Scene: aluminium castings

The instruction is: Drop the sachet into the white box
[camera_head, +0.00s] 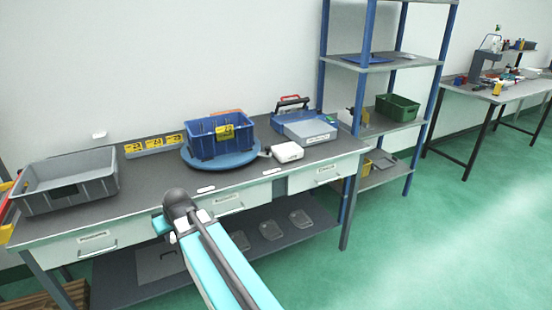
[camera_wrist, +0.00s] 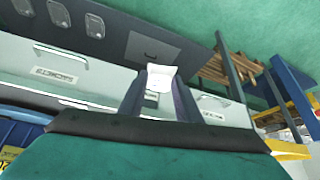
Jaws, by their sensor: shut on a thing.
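The sachet (camera_wrist: 161,78) is a small white piece between the two fingers of my gripper (camera_wrist: 158,90) in the wrist view. My gripper is shut on it, in front of the pale drawer fronts. In the head view my arm hides the fingers and the sachet. A small white box (camera_head: 287,151) stands on the workbench, right of the round blue turntable. It lies to the right of and beyond my arm's end; whether its top is open is too small to tell.
The workbench (camera_head: 140,180) carries a grey tray (camera_head: 70,184), a blue crate (camera_head: 218,139) on the turntable (camera_head: 222,160), and a blue-grey case (camera_head: 305,128). A blue-post shelf (camera_head: 368,66) stands at its right end. Green floor (camera_head: 440,250) is free at right.

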